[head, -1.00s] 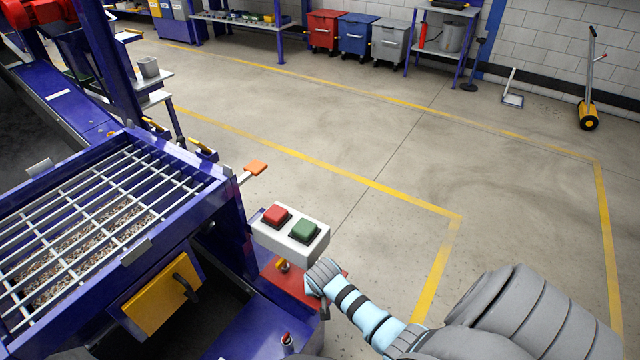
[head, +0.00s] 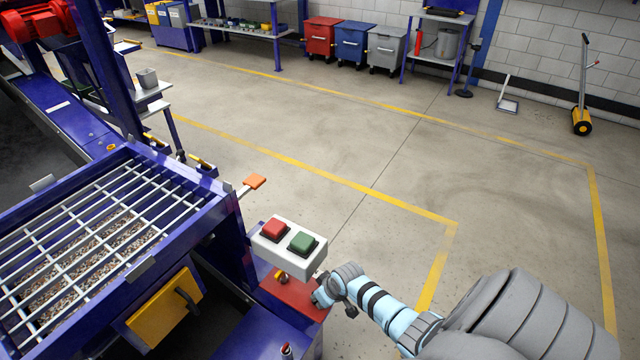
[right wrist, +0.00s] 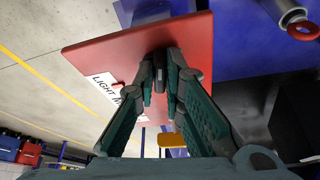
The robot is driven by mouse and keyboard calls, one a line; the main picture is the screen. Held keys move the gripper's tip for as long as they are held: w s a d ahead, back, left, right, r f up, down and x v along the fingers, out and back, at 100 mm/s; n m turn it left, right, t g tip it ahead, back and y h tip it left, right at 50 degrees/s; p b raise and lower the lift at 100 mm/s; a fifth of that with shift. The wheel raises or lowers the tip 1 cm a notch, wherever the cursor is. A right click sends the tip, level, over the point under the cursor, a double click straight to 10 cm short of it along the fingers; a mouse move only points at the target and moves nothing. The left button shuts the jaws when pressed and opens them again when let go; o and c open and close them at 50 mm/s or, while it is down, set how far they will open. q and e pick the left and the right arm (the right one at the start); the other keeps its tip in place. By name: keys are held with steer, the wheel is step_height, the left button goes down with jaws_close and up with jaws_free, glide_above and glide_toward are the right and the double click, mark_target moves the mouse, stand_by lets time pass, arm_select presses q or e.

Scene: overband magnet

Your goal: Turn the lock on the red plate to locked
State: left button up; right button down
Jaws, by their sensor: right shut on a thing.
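The red plate (head: 296,299) sits below the white button box in the head view, partly covered by my right gripper (head: 322,292). In the right wrist view the red plate (right wrist: 110,50) is tilted and carries a white label (right wrist: 112,90), partly hidden, with "LIGHT M" readable. My right gripper (right wrist: 165,70) has its fingers closed together at the plate, shut on a small dark piece (right wrist: 159,76) that appears to be the lock's knob. The fingers hide most of the lock, so its setting cannot be read. My left gripper is not in view.
The white box (head: 289,246) with red and green buttons stands just above the plate. A yellow door (head: 163,307) and a grating (head: 90,235) are to the left. Open floor lies to the right.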

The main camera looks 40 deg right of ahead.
steer(key=shift+d+n+y+b, duration=0.2)
steer(key=shift+n+y+b, duration=0.35)
steer(key=shift+n, duration=0.85)
steer(key=c, duration=1.7)
jaws_free()
steer(key=v, duration=1.2)
